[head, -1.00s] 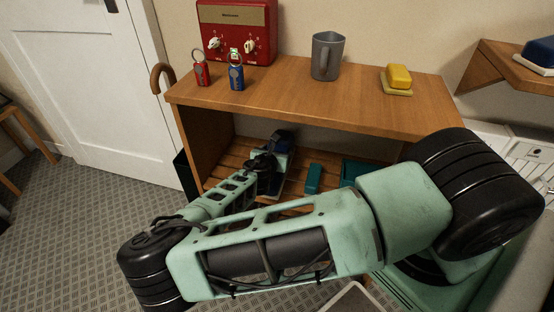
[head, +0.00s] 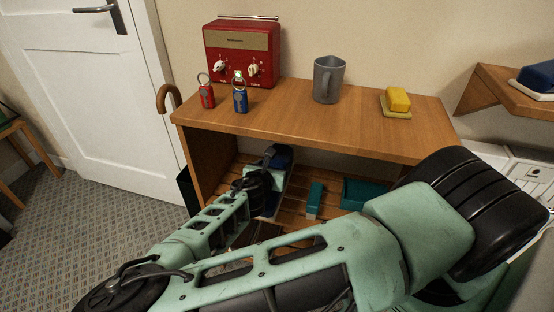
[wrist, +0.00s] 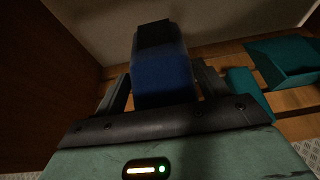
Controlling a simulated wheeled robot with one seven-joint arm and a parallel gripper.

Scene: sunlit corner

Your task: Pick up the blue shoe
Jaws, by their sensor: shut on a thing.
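The blue shoe (wrist: 162,75) is dark blue with a black end, and it is between the two fingers of my gripper (wrist: 165,88) in the wrist view. My gripper is shut on it. In the head view the blue shoe (head: 279,158) shows small at the end of my arm, under the tabletop, above the slatted lower shelf (head: 327,197). My gripper (head: 270,182) is in shadow there and partly hidden by my own wrist. I cannot tell whether the shoe still touches the shelf.
Teal items (head: 315,198) and (head: 364,193) lie on the shelf to the right of the shoe. The wooden tabletop (head: 290,118) above carries a red radio (head: 241,55), two key-ring cans, a grey mug (head: 328,79) and a yellow block (head: 397,100). A cane handle (head: 168,97) hooks at the left.

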